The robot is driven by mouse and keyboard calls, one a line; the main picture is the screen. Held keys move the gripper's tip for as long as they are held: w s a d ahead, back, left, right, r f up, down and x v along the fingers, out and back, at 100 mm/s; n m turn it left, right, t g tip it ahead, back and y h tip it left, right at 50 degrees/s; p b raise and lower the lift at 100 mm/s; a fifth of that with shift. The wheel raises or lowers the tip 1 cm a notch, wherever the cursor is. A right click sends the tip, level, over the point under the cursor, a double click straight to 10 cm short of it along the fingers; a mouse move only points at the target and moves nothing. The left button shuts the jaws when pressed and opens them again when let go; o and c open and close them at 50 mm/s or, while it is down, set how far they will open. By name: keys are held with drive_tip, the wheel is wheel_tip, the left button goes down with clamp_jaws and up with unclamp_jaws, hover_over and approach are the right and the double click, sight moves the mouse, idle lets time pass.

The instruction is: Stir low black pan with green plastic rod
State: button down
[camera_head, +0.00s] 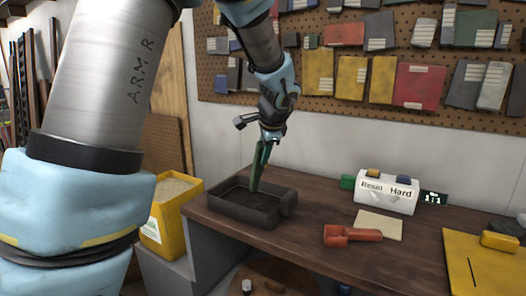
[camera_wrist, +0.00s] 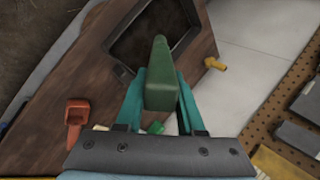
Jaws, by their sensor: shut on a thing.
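The low black pan (camera_head: 246,204) sits on the left end of the wooden bench in the head view. It also shows at the top of the wrist view (camera_wrist: 122,70), partly covered by the rod. My gripper (camera_head: 266,146) is above the pan, shut on the green plastic rod (camera_head: 257,170). The rod points down, slightly tilted, and its lower end is inside the pan's opening. I cannot tell whether its tip touches the pan's floor. In the wrist view the rod (camera_wrist: 160,80) stands between my teal fingers (camera_wrist: 160,100).
An orange-red scoop (camera_head: 350,235), a pale sheet (camera_head: 379,224) and a white Resin/Hard box (camera_head: 386,191) are to the right on the bench (camera_head: 300,222). A yellow container (camera_head: 168,215) stands left of the bench. A pegboard (camera_head: 330,85) hangs behind.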

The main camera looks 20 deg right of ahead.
sight(261, 175)
wheel_tip(261, 175, down, 2)
drive_tip(key=shift+b, duration=0.55)
drive_tip(key=shift+b+x, duration=1.3)
drive_tip(key=shift+x, duration=2.35)
drive_tip(key=shift+w+r, duration=0.15)
drive_tip(key=shift+w, duration=0.05)
drive_tip(key=shift+d, duration=0.15)
